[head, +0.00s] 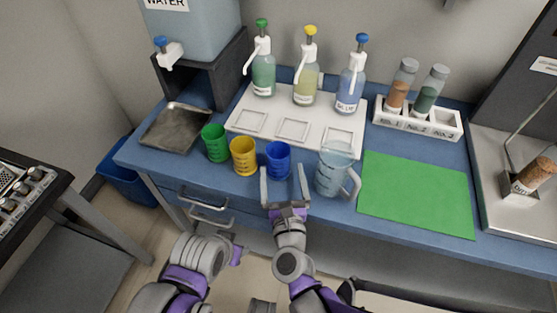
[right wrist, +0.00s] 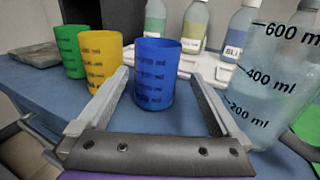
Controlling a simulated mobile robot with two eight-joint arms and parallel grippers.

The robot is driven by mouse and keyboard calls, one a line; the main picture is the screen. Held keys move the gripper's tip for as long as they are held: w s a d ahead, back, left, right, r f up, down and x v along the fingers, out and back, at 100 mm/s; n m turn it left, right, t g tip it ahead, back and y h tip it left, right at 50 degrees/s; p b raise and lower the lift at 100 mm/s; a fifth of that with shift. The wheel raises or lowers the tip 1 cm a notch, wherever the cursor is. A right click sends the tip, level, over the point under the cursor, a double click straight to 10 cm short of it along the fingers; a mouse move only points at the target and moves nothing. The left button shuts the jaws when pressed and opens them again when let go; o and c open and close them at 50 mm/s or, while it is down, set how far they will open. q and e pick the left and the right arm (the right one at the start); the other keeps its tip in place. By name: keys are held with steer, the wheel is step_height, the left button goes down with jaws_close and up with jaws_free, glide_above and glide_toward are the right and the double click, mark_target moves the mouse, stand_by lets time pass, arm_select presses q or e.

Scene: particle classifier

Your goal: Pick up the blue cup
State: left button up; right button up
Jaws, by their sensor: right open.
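The blue cup (head: 278,157) stands upright near the table's front edge, between the yellow cup and the measuring jug. My right gripper (head: 284,176) is open and empty in front of it, its fingers pointing at the cup. In the right wrist view the blue cup (right wrist: 157,72) appears between the two spread fingertips (right wrist: 159,80), with gaps to both fingers. How far the tips reach along the cup's sides is hard to tell. Links of my left arm show at the lower left of the head view, but its gripper fingers do not.
The yellow cup (head: 243,157) and green cup (head: 215,143) stand close on the left. A clear measuring jug (head: 333,170) stands close on the right, its handle facing right. Behind is a white tray (head: 336,135) with pump bottles. A green mat (head: 415,195) lies bare on the right.

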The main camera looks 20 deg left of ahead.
mark_target(277, 149)
steer(key=x, duration=0.8)
steer(key=shift+a+r, duration=0.2)
steer(key=shift+r, duration=0.1)
steer(key=shift+s, duration=0.1)
steer(key=c, duration=1.3)
